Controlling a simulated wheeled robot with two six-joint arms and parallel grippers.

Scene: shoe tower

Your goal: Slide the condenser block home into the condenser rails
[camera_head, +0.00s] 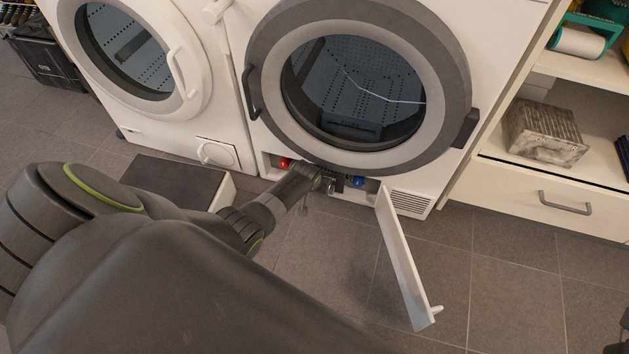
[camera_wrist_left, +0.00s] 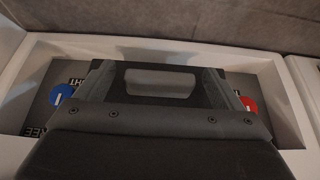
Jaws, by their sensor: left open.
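The low opening (camera_head: 370,186) at the foot of the right-hand machine is uncovered. The wrist view shows its dark front plate (camera_wrist_left: 40,112), with a blue knob (camera_wrist_left: 61,94), a red knob (camera_wrist_left: 249,104) and partly hidden lettering. A grey handle-like bar (camera_wrist_left: 160,82) sits in the middle; I cannot tell whether this is the condenser block's face. My left gripper (camera_head: 325,181) is open at this opening, its fingers either side of the bar (camera_wrist_left: 163,88); contact is unclear. The rails are hidden. A grey finned block (camera_head: 545,130) lies on the right shelf. My right gripper is not in view.
The white flap (camera_head: 403,260) stands open, jutting toward me right of my left gripper. A dark-topped low box (camera_head: 178,182) sits on the floor to the left. A drawer (camera_head: 560,200) is below the shelf. Tiled floor right of the flap is clear.

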